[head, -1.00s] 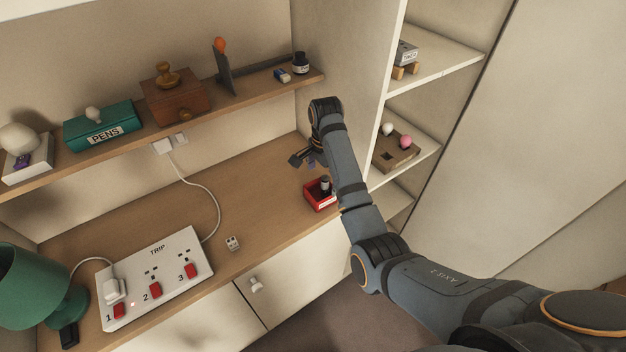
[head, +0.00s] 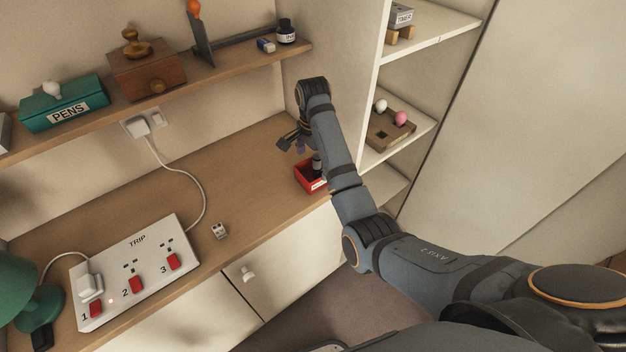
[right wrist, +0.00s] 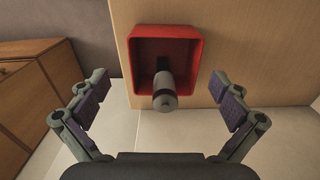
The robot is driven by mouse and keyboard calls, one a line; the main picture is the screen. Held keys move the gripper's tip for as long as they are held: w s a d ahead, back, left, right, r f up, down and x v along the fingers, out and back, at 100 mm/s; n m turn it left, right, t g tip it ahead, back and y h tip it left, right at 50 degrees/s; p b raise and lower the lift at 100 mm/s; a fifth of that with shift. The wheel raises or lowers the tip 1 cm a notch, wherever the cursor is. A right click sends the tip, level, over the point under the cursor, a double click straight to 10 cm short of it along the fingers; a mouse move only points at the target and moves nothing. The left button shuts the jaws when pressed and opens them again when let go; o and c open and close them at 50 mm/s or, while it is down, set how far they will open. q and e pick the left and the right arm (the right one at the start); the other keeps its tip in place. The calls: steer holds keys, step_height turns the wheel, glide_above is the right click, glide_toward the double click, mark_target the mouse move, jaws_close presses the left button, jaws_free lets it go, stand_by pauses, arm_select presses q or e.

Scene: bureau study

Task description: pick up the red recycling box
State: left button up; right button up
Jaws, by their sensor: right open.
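The red recycling box (head: 304,180) is a small open-topped box on the wooden desk near its front right edge, partly hidden by my right arm. A dark cylinder with a grey end (right wrist: 164,92) stands in it. My right gripper (head: 292,144) is in the air above the desk, a little behind and left of the box in the head view. In the right wrist view the box (right wrist: 144,48) lies ahead, centred between the two spread fingers and beyond their tips. The right gripper (right wrist: 163,92) is open and empty, apart from the box. My left gripper is not in view.
A white switch panel (head: 140,262) with red switches and a small grey block (head: 219,231) sit left on the desk. A wall shelf (head: 215,76) runs above. Side shelves (head: 425,45) stand right.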

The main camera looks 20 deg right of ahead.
mark_target(313, 179)
steer(key=f, duration=0.1)
steer(key=f+b, duration=0.2)
steer(key=shift+w+f, duration=0.15)
steer(key=shift+w, duration=0.15)
steer(key=shift+w+f, duration=0.1)
steer(key=shift+f, duration=0.55)
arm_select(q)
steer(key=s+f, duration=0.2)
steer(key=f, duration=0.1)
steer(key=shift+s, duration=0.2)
arm_select(e)
steer(key=shift+r, duration=0.1)
steer(key=shift+c, duration=0.3)
steer(key=shift+c, duration=1.2)
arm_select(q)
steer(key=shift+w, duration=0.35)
arm_select(e)
steer(key=c, duration=0.9)
arm_select(q)
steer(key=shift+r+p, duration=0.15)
steer(key=shift+p, duration=0.15)
arm_select(e)
steer(key=shift+r, duration=0.1)
